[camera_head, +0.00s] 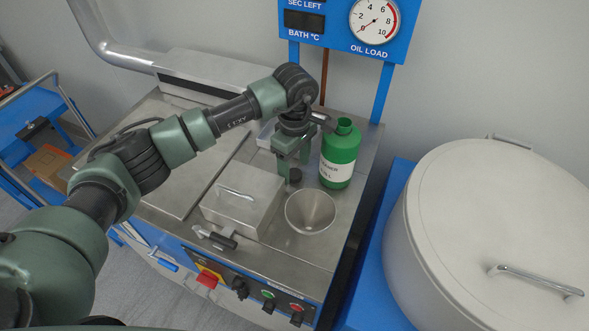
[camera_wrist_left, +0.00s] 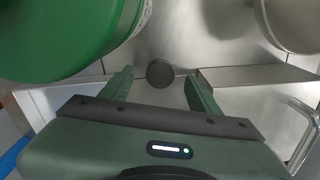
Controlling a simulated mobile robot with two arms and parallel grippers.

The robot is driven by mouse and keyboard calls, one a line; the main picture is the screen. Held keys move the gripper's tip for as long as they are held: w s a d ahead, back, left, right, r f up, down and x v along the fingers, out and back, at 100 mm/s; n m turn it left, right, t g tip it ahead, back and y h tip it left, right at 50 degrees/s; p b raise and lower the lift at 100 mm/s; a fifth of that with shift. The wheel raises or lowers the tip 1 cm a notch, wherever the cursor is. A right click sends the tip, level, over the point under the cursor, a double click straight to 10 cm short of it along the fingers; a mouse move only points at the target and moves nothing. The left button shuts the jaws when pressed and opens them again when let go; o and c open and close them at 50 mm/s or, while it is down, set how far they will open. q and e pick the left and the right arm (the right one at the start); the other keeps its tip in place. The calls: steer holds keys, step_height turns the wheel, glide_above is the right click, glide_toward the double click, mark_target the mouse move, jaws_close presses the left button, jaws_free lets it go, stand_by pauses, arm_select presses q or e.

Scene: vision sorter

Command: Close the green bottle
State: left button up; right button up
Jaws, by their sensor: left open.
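The green bottle (camera_head: 340,155) with a white label stands upright on the steel worktop, its mouth uncovered. It fills the upper left of the left wrist view (camera_wrist_left: 60,35). A small round black cap (camera_head: 295,175) is on the worktop just left of the bottle. In the left wrist view the cap (camera_wrist_left: 160,73) appears between the fingertips. My left gripper (camera_head: 293,166) points down over the cap, fingers apart, close beside the bottle. In the left wrist view the left gripper (camera_wrist_left: 158,84) shows open and not closed on anything. My right gripper is not in view.
A metal funnel or bowl (camera_head: 311,211) sits in front of the bottle. A steel box with a handle (camera_head: 241,204) stands left of it. A large white lidded drum (camera_head: 495,225) is at the right. A blue gauge panel (camera_head: 345,24) rises behind.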

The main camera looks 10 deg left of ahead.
mark_target(294, 174)
arm_select(q)
steer(key=shift+f, duration=0.95)
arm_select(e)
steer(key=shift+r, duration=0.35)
arm_select(q)
jaws_close()
step_height(294, 174, up, 20)
steer(key=b, duration=0.5)
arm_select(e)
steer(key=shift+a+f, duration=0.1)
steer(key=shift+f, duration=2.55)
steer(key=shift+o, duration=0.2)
